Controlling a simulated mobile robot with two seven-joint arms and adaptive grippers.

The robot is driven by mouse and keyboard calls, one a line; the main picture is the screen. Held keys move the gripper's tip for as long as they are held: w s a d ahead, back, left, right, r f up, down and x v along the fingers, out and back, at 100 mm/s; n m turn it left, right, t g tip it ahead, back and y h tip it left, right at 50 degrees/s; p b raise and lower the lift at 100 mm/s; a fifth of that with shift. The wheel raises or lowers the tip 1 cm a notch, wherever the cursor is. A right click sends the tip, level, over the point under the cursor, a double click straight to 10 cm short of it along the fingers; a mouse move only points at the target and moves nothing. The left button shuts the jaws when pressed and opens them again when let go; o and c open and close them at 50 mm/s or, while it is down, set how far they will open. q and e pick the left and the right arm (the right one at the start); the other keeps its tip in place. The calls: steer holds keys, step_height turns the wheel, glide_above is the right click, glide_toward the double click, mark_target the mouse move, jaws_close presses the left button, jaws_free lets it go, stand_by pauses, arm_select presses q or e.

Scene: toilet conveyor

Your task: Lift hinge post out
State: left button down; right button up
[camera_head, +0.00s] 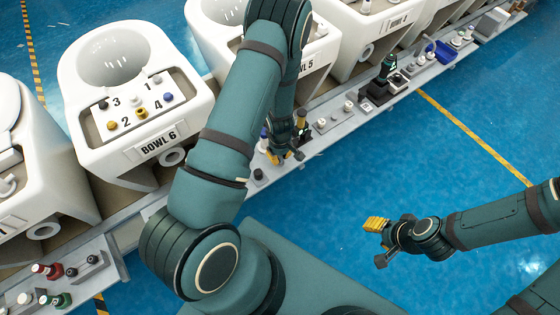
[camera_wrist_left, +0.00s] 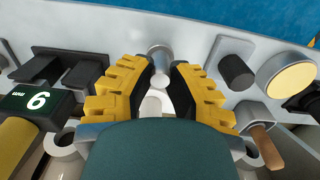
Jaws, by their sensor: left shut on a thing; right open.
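My left gripper (camera_head: 284,152) reaches down to the rail (camera_head: 210,188) beside the bowls. In the left wrist view its yellow-padded fingers (camera_wrist_left: 157,78) are closed around a pale grey post. A silver round-ended post (camera_wrist_left: 159,56) shows between the fingertips, with a lighter part nearer the camera. I cannot tell whether they are one piece or whether it is still seated. My right gripper (camera_head: 382,241) is open and empty over the blue floor. Bowl 6 (camera_head: 82,95) carries coloured posts beside the numbers 1 to 4.
Near the left gripper are a dark peg (camera_wrist_left: 236,72), a cream-topped round part (camera_wrist_left: 290,78), a dark block (camera_wrist_left: 40,68) and a green display (camera_wrist_left: 36,101). Red and green parts lie at the lower left. More bowls line the rail. The blue floor (camera_head: 330,195) at right is clear.

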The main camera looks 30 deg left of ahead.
arm_select(q)
steer(key=shift+r+p, duration=1.85)
steer(key=shift+r, duration=0.7)
